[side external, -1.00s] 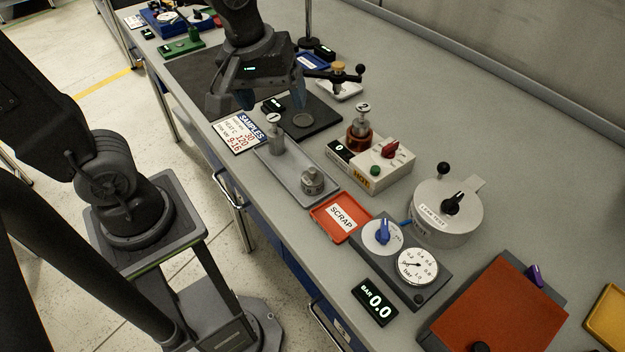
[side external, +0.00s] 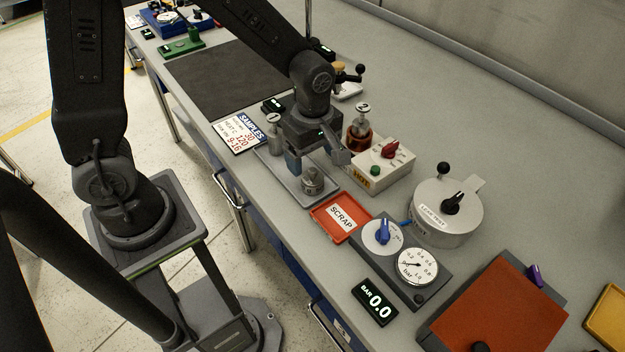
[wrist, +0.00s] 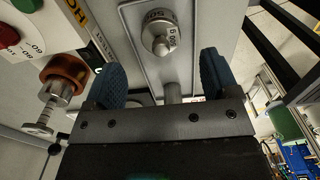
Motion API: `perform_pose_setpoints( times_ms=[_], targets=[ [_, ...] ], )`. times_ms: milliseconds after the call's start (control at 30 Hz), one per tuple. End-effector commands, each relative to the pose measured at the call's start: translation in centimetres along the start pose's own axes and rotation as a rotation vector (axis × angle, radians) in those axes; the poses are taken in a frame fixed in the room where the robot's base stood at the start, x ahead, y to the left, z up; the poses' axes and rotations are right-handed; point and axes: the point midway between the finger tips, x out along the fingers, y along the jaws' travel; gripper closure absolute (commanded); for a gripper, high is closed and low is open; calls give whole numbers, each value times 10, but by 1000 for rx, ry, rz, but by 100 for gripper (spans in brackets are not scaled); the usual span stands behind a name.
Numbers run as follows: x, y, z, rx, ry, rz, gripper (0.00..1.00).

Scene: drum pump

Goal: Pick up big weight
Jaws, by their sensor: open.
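A squat metal weight with a knob on top (side external: 312,182) stands upright at the near right end of a shallow grey tray (side external: 292,188). A second, slimmer metal weight (side external: 274,134) stands at the tray's far left end, just beside my gripper. My gripper (side external: 317,163) is open and empty above the tray, fingers pointing down. In the wrist view its blue fingertips (wrist: 161,72) are apart, not touching the squat weight.
The red scrap tray (side external: 341,218) lies right of the grey tray. The heater box (side external: 370,165) with red knob stands close behind my gripper. The samples card (side external: 240,133) lies left. The dark mat (side external: 225,80) is clear.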

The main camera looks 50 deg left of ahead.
Motion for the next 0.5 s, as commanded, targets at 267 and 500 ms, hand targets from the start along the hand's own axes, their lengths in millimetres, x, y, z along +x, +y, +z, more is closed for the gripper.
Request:
perform_pose_setpoints(
  times_ms=[267,500],
  targets=[
    [23,-1,0,1,0,-2,19],
    [56,-2,1,1,0,-2,19]
  ],
)
